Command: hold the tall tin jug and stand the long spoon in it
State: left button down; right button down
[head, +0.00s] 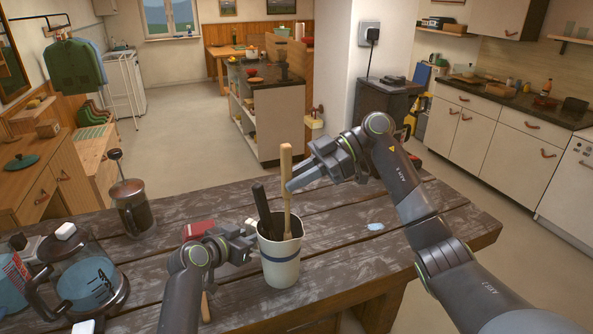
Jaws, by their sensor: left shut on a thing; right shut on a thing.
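The tall tin jug (280,265), cream with a blue band, stands upright on the wooden table. My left gripper (254,240) is shut on its upper left side. The long spoon (286,190), with a pale wooden handle, stands nearly upright with its lower end inside the jug, hidden by the wall. My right gripper (290,184) is shut on the spoon's handle, above the rim, coming from the right. A dark-handled utensil (262,208) also leans in the jug, to the left of the spoon.
On the table (340,275), a French press (133,208) stands back left and a glass jug with a black handle (90,280) front left. A red item (198,229) lies behind my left gripper. A small blue patch (375,227) lies right of the jug, where the table is mostly clear.

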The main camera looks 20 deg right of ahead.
jog(key=shift+f, duration=0.15)
jog(key=c, duration=1.3)
grip_release()
jog(key=shift+o, duration=0.2)
jog(key=v, duration=1.2)
